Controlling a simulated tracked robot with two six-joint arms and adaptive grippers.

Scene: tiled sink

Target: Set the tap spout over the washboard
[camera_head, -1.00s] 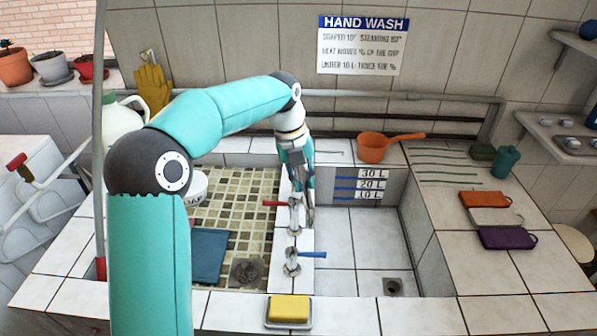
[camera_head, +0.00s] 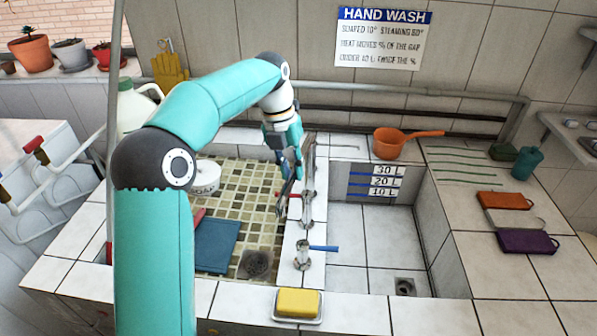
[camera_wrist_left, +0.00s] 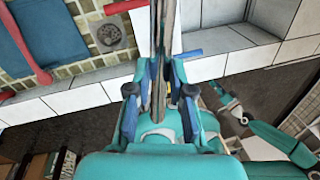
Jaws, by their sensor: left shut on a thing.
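The long metal tap spout (camera_wrist_left: 166,40) runs up the middle of the wrist view, between my left gripper's fingers. My left gripper (camera_head: 288,187) is shut on the spout, by the divider between the basins, on its mosaic side. The gripper and arm partly hide the spout in the head view. In the wrist view, part of my other arm shows at right; its jaws are unclear.
The tap's red lever (camera_head: 287,196) and blue lever (camera_head: 324,248) stand along the divider. A round white tub (camera_head: 205,178) is in the left basin. A yellow sponge (camera_head: 298,303) sits on the front rim, an orange dipper (camera_head: 390,145) at the back. The right basin is empty.

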